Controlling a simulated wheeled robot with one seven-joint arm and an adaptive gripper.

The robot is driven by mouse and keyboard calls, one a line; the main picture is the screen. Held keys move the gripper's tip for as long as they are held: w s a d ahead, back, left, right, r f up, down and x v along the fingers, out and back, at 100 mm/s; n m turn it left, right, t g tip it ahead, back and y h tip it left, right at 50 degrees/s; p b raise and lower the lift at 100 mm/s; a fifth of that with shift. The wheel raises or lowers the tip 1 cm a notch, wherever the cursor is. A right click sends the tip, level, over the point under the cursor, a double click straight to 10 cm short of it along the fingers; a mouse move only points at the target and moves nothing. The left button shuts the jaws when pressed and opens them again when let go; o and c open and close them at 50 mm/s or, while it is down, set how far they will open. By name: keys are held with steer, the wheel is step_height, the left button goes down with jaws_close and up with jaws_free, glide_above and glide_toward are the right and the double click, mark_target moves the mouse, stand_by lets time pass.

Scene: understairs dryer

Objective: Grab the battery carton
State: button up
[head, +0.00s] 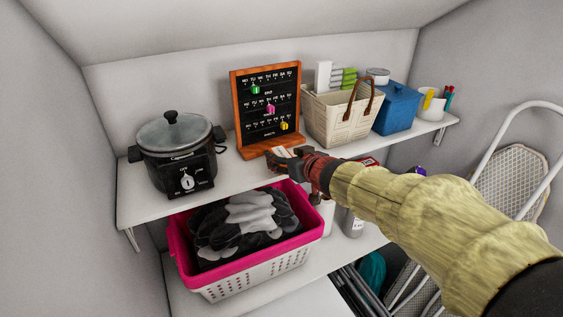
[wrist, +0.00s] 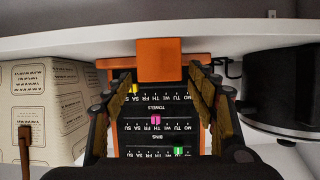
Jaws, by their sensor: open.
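A small orange block (wrist: 159,60), which I take to be the battery carton, stands at the shelf's front edge in the wrist view, before the calendar board. In the head view a small pale, printed patch (head: 284,150) beside my gripper seems to be its top; the rest is hidden by the gripper. My gripper (head: 287,160) is open at the shelf edge. In the wrist view its fingers (wrist: 160,74) stand left and right of the block, with visible gaps. I cannot tell how deep the block lies between them.
The wood-framed calendar board (head: 268,105) is right behind. A slow cooker (head: 178,150) stands left; a cream basket (head: 336,115), blue box (head: 397,108) and white cup (head: 432,104) stand right. Below is a pink-rimmed laundry basket (head: 255,270). A red item (head: 369,161) shows behind my arm.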

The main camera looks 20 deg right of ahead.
mark_target(281, 153)
steer(key=x, duration=0.3)
steer(key=shift+f, duration=0.15)
steer(key=shift+s, duration=0.1)
steer(key=shift+c, duration=0.3)
steer(key=shift+c, duration=1.2)
steer(key=c, duration=1.1)
steer(key=shift+c, duration=0.2)
